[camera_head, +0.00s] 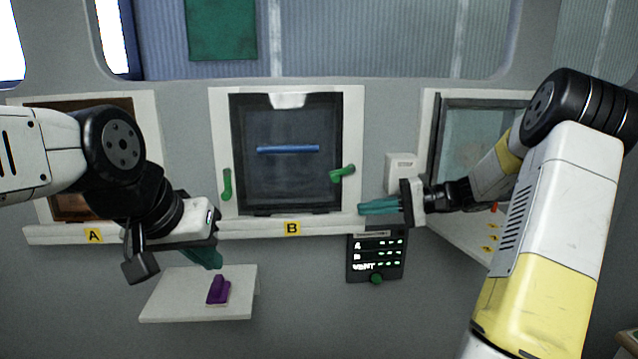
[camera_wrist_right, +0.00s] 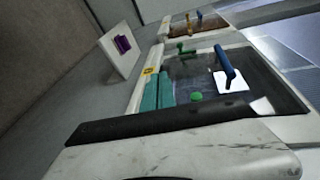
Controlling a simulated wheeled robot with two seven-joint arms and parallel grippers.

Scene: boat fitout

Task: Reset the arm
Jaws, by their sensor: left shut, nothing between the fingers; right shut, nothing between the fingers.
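My left gripper (camera_head: 206,256) has green fingers, shut and empty, pointing down above the white shelf in the head view. My right gripper (camera_head: 378,207) is shut and empty, its green fingers pointing left just right of and below hatch B's right green latch (camera_head: 342,174). The right fingers also show in the right wrist view (camera_wrist_right: 158,93). Hatch B (camera_head: 288,185) is a dark panel with a blue bar handle (camera_head: 288,149) in a white frame. Its left green latch (camera_head: 227,185) hangs upright; the right latch lies near horizontal.
A white shelf (camera_head: 165,305) holds a purple object (camera_head: 218,290) below the left gripper. A dark control panel (camera_head: 375,262) with a green knob is below the right gripper. Hatch A (camera_head: 72,205) is partly hidden by my left arm. A white box (camera_head: 401,163) is on the wall.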

